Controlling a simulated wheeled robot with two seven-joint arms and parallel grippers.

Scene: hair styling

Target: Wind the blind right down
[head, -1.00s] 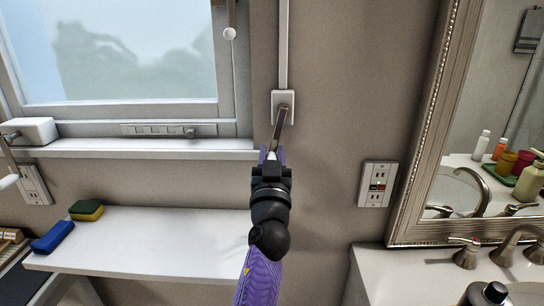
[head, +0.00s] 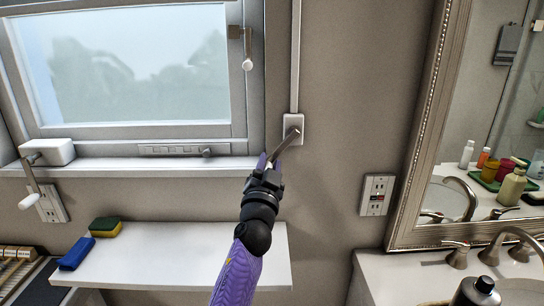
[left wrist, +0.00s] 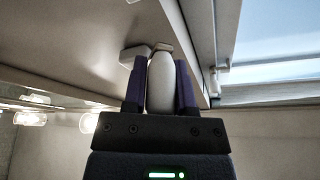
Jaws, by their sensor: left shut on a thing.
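A small white winder box (head: 293,124) is on the wall right of the window, below a white vertical strip (head: 296,60). Its metal crank arm (head: 288,142) slants down and left from the box. My left gripper (head: 268,164) is shut on the crank's handle, below and left of the box. In the left wrist view the pale rounded handle (left wrist: 160,85) sits between the two purple fingers. The window (head: 130,75) shows bare hazy glass; no blind fabric is visible in this view. My right gripper is not in view.
A white box with another crank (head: 38,180) is at the sill's left end. A short handle (head: 245,45) hangs on the window's right side. Below are a white shelf (head: 190,255), a sponge (head: 105,227) and a blue object (head: 77,253). A mirror (head: 415,150) and sink are right.

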